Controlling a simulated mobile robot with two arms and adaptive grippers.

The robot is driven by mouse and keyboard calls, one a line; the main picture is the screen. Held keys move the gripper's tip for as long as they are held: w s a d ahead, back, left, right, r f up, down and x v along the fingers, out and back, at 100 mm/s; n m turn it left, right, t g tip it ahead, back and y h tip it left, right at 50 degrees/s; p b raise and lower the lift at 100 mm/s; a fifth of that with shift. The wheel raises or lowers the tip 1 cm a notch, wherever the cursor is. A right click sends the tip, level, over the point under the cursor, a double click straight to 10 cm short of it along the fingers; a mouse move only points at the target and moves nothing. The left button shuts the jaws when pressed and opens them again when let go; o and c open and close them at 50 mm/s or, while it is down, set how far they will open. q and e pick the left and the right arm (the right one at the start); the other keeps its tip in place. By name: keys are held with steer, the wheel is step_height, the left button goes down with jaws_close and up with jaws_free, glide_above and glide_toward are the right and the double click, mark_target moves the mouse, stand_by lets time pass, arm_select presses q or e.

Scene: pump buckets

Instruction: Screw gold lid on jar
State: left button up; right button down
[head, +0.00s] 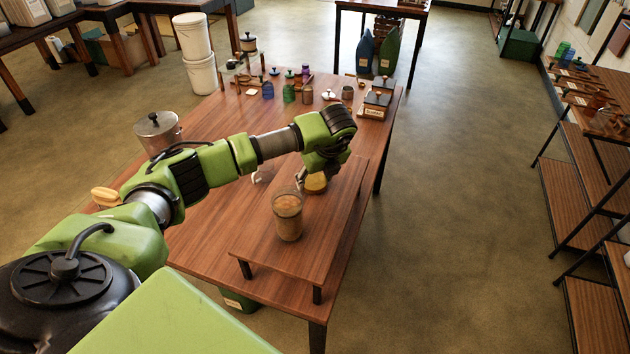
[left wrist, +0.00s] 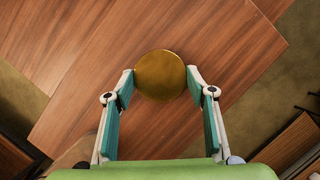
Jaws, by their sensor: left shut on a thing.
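The gold lid (head: 316,184) is round and shows flat face up in the left wrist view (left wrist: 160,75). My left gripper (head: 310,182) reaches down over the raised wooden shelf, and its two fingertips (left wrist: 160,82) are closed against opposite sides of the lid. Whether the lid touches the shelf or hangs just above it I cannot tell. A clear jar with tan contents (head: 288,215) stands upright on the shelf, nearer than the lid and apart from it. My right gripper is out of view.
The raised shelf (head: 262,255) sits on the long wooden table (head: 225,120). A metal pot (head: 158,132) stands at the left edge, with white buckets (head: 193,42) beyond the table. Several small bottles (head: 289,90) and jars crowd the far end. The shelf around the jar is clear.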

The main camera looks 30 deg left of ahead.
mark_target(316, 183)
arm_select(q)
step_height(316, 183, up, 10)
steer(key=b, duration=0.3)
steer(key=shift+f, duration=0.25)
